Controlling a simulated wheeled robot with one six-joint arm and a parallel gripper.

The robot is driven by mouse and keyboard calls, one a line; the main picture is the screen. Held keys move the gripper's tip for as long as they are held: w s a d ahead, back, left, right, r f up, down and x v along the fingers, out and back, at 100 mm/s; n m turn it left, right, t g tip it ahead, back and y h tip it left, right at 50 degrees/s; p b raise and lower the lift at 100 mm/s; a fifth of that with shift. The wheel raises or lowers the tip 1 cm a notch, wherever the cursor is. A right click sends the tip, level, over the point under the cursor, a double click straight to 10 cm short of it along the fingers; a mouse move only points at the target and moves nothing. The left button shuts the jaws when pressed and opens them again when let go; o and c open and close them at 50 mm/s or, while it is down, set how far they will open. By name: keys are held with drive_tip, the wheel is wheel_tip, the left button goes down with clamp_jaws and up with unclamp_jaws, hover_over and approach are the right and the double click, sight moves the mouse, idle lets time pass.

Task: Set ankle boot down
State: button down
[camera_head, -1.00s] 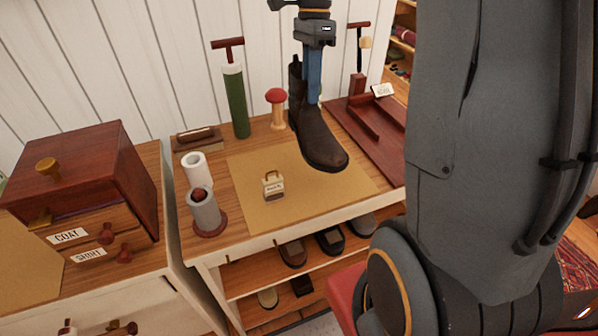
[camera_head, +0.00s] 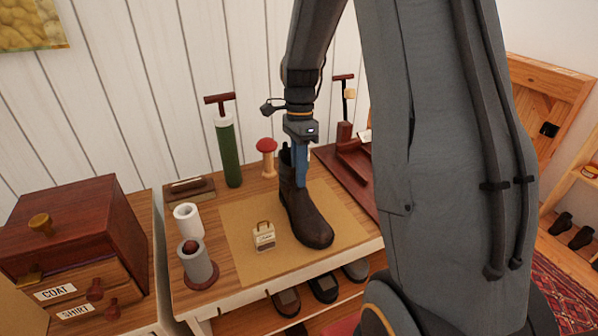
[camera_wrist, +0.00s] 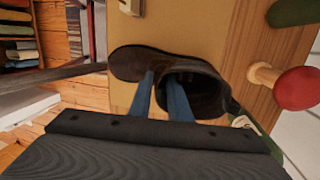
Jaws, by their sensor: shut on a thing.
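The ankle boot (camera_head: 306,217) is dark brown and upright, toe toward the lower right in the head view. It is at the tan mat (camera_head: 240,215) on the bench, right of a small tagged case. Whether its sole touches the mat I cannot tell. My gripper (camera_head: 300,180) points down with its blue fingers shut on the boot's shaft. In the wrist view the blue fingers meet the boot's collar (camera_wrist: 190,85), and its toe (camera_wrist: 130,63) points left over the mat.
The small case (camera_head: 264,238) stands on the mat. A dark red wooden board (camera_head: 345,185) lies right. Shoes sit on the shelf below.

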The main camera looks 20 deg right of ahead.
drive_tip(key=c, duration=1.6)
unclamp_jaws()
drive_tip(key=shift+c, duration=0.2)
drive_tip(key=b+v, duration=0.3)
drive_tip(key=v, duration=0.9)
drive_tip(key=s+a+f+n+t, duration=0.1)
drive_tip(key=s+a+f+n, duration=0.3)
drive_tip(key=s+f+n, duration=0.2)
drive_tip(key=s+a+f+n+t+h, duration=0.1)
drive_tip(key=s+a+f+n, duration=0.3)
drive_tip(key=s+n, duration=0.7)
wheel_tip(320, 180, down, 3)
drive_tip(key=shift+s+a+r+n+t, duration=0.15)
drive_tip(key=shift+s+a+n+t, duration=0.3)
drive_tip(key=shift+n, duration=0.45)
drive_tip(key=shift+w+d, duration=0.1)
